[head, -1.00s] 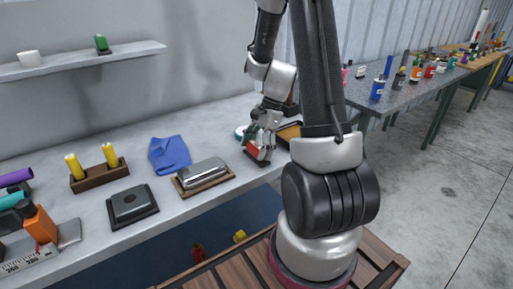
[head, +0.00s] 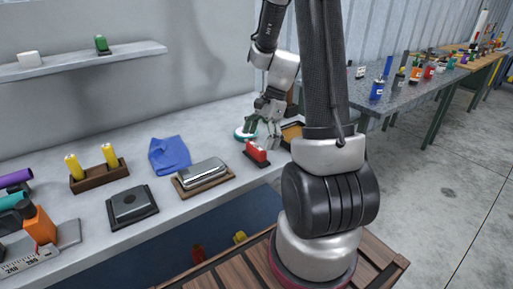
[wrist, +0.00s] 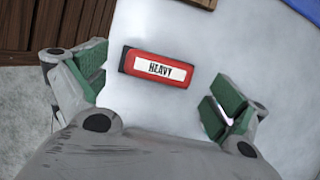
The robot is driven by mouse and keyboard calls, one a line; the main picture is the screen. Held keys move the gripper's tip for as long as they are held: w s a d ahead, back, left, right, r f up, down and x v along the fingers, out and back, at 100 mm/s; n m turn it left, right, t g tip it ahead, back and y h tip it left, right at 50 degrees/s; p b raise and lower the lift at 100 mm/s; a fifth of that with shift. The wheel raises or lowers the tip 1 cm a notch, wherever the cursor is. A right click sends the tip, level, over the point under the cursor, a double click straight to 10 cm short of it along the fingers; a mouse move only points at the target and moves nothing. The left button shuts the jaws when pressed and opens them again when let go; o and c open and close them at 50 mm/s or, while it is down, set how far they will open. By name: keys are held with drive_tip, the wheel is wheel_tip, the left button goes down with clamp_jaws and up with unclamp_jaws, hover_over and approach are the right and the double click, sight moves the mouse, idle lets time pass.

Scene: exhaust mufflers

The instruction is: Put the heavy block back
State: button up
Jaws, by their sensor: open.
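The heavy block is red with a dark edge and a white label reading HEAVY, as the wrist view (wrist: 158,68) shows. In the head view, the block (head: 257,152) rests on the grey bench near its front edge. My gripper (head: 262,136) is just above and behind it in the head view, open and empty. In the wrist view, my gripper's green-padded fingers (wrist: 160,88) are spread wide, with the block appearing between them and apart from both pads.

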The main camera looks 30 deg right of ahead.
drive_tip(key=v, duration=0.8)
drive_tip(key=s+a+r+n+t+h, duration=0.2)
drive_tip(key=s+a+r+n, duration=0.1)
drive_tip(key=s+r+n, duration=0.3)
drive_tip(key=s+a+r+n+t+h, duration=0.2)
drive_tip(key=s+a+r+n, duration=0.2)
drive_tip(key=s+n, duration=0.6)
wheel_tip(320, 180, up, 2)
drive_tip(key=shift+s+a+n+t+h, duration=0.25)
drive_tip(key=shift+s+n+t+h, duration=0.05)
drive_tip(key=shift+n, duration=0.5)
